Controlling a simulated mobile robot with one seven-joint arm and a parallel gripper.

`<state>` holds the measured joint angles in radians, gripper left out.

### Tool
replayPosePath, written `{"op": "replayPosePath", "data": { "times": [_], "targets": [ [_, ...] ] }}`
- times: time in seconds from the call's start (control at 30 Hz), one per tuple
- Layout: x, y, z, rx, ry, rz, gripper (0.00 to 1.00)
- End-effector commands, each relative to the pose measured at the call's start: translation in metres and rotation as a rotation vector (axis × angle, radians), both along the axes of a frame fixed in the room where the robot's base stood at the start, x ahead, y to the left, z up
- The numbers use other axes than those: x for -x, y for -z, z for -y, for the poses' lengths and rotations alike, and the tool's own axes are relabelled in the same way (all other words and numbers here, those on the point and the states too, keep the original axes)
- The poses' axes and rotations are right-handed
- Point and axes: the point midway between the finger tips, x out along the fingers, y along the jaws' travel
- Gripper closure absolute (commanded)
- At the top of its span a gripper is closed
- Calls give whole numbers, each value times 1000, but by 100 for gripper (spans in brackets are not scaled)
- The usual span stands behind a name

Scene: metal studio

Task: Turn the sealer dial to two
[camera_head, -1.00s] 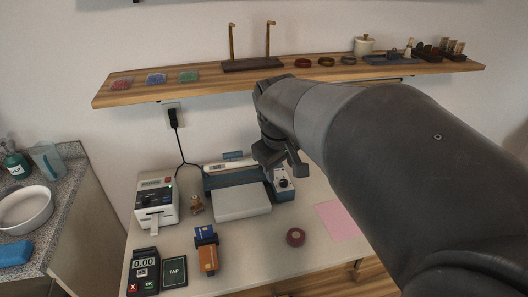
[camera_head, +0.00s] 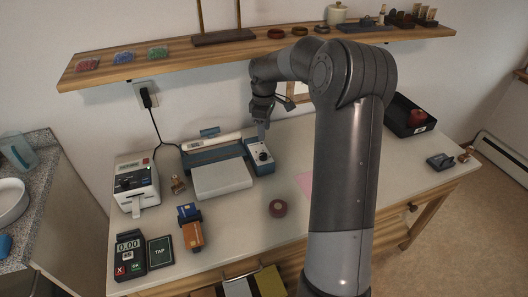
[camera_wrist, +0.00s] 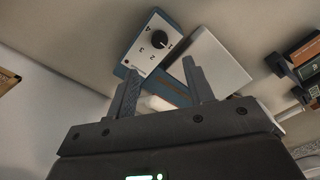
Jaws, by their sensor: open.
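The sealer (camera_head: 222,168) is a blue and white machine with a white tray, standing at the back of the table. Its control panel (camera_head: 259,153) at the right end carries a black dial (camera_head: 262,156). In the wrist view the dial (camera_wrist: 159,39) sits on a white face with printed numbers, seen at a slant; its exact setting is too small to read surely. My gripper (camera_head: 262,138) hangs just behind and above the panel. In the wrist view its two fingers (camera_wrist: 163,82) are apart and empty, with the dial beyond their tips, not touched.
A wooden shelf (camera_head: 110,72) runs along the wall above my gripper. A black tray (camera_head: 408,118) sits at the right.

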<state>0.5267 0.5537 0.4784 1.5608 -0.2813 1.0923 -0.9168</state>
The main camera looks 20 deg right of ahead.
Motion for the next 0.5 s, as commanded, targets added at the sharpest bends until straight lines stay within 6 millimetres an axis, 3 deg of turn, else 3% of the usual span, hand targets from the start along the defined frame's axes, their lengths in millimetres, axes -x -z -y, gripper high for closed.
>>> {"op": "replayPosePath", "data": {
  "times": [0.23, 0.5],
  "targets": [
    [-2, 22, 2, -6, -7, -5, 52],
    [-2, 74, 2, -6, -6, -5, 52]
  ]
}}
